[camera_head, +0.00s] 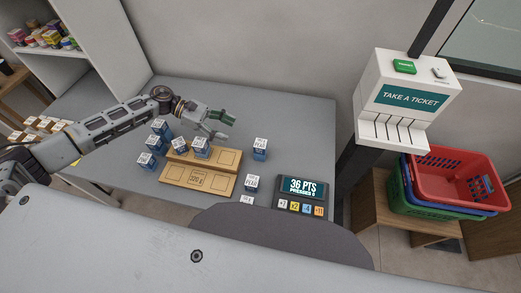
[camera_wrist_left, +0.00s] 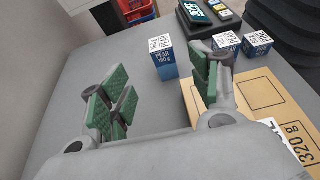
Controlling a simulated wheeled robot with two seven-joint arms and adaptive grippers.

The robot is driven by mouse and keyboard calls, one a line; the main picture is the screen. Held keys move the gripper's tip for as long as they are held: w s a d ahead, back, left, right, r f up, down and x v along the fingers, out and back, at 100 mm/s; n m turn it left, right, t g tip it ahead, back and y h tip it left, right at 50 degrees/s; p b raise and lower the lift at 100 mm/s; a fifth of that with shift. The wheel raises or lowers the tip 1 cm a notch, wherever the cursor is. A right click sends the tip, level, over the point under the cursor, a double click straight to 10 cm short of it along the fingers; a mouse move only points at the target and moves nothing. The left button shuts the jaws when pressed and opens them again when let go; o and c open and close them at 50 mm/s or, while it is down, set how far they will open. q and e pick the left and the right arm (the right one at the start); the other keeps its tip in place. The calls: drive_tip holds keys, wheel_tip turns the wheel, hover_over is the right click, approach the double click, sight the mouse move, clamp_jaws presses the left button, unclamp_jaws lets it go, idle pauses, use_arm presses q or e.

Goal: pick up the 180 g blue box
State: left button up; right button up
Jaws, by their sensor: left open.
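Several small blue boxes with white tops stand on the grey counter (camera_head: 315,120). One blue box (camera_head: 260,150) stands alone right of the wooden board; in the left wrist view this box (camera_wrist_left: 162,62) reads PEAR with a weight in grams that looks like 180 but is too small to be sure. My left gripper (camera_head: 222,126) is open and empty above the counter, left of that box in the head view. In the left wrist view the box lies beyond the spread green-padded fingers (camera_wrist_left: 158,92), apart from them. My right gripper is not in view.
A wooden board (camera_head: 172,176) marked 320 g holds some boxes; others (camera_head: 160,128) stand left of it. Two more boxes (camera_head: 251,184) stand near a display reading 36 PTS (camera_head: 302,187). A ticket dispenser (camera_head: 408,95) and red basket (camera_head: 450,165) are at right.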

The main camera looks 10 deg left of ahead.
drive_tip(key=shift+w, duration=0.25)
use_arm(q)
drive_tip(key=p, duration=0.2)
approach(260, 150)
drive_tip(key=w+d+f, duration=0.1)
drive_tip(key=w+d, duration=0.1)
drive_tip(key=d, duration=0.2)
drive_tip(key=shift+w+d+f, duration=0.1)
drive_tip(key=shift+w+f, duration=0.1)
drive_tip(key=shift+f, duration=0.2)
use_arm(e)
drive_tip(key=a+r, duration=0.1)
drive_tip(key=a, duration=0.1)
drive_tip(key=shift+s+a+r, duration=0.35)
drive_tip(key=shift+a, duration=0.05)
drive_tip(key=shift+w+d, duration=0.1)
